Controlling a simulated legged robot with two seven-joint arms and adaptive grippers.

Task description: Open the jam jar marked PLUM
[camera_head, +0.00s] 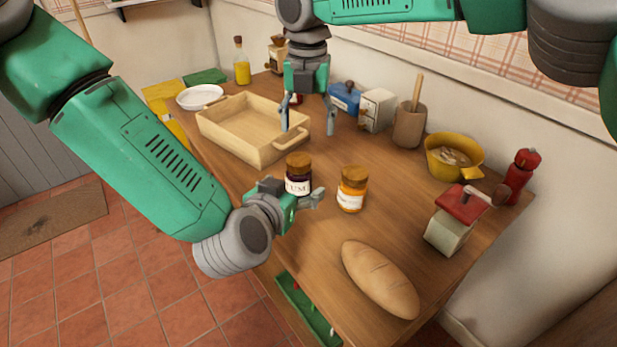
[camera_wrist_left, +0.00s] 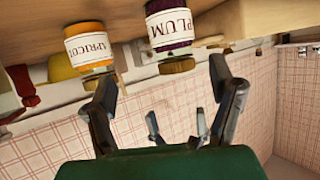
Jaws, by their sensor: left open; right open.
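The PLUM jar (camera_head: 298,182), dark with a brown lid, stands upright on the table. Its label also shows in the left wrist view (camera_wrist_left: 170,28), which is upside down. My left gripper (camera_head: 303,196) is open beside the jar's near side, partly covering its lower part. My right gripper (camera_head: 307,117) is open, pointing down beyond the jar near the wooden tray's right end. Both are empty.
An orange APRICOT jar (camera_head: 352,190) stands just right of the PLUM jar. A wooden tray (camera_head: 222,133) lies behind left. A bread loaf (camera_head: 380,279) is in front. A red-topped grinder (camera_head: 450,222), yellow pot (camera_head: 440,160) and utensil crock (camera_head: 409,127) stand to the right.

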